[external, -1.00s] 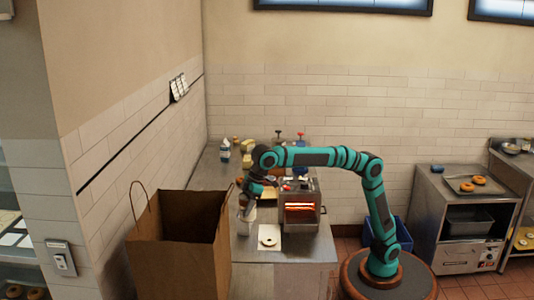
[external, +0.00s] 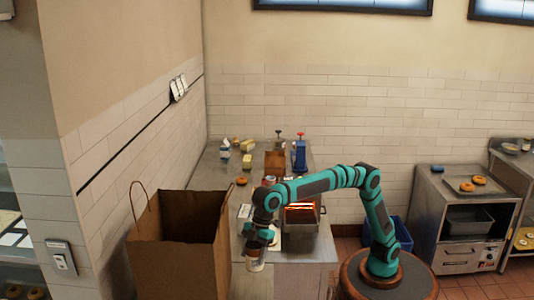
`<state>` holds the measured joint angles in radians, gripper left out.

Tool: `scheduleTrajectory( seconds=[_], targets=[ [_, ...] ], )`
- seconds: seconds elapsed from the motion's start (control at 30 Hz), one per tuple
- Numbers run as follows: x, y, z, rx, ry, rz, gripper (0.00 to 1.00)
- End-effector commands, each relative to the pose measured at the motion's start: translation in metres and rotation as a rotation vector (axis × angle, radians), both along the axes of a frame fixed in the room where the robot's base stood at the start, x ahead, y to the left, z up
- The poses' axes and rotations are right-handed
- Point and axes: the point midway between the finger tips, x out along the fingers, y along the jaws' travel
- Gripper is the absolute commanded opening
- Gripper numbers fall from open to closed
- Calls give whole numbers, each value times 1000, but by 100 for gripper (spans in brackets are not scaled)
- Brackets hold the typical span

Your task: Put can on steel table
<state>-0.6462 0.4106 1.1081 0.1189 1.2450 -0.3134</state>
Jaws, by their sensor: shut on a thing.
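My gripper (external: 256,246) points down near the front left edge of the steel table (external: 212,173), beside the brown paper bag. It is shut on a small pale cylindrical thing, which looks like the can (external: 255,265). The can hangs roughly upright below the fingers. It overlaps the table's front edge in the picture, and I cannot tell whether it touches the table. The fingers are small and partly hidden by the wrist.
A large open paper bag (external: 180,255) stands just left of my gripper. A toaster (external: 300,235) is close on the right, partly behind my arm. A white item (external: 244,211) lies behind the gripper. Several small items stand farther back on the table.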

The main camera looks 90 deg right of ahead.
Motion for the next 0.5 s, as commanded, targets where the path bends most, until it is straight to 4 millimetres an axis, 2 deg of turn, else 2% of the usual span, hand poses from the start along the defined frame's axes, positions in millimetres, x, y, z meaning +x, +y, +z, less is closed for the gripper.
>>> scheduleTrajectory(
  seconds=[0.3, 0.5],
  targets=[
    [0, -1, -36, -1, 1, -1, 22],
    [0, -1, -50, 0, 0, -2, 22]
  ],
)
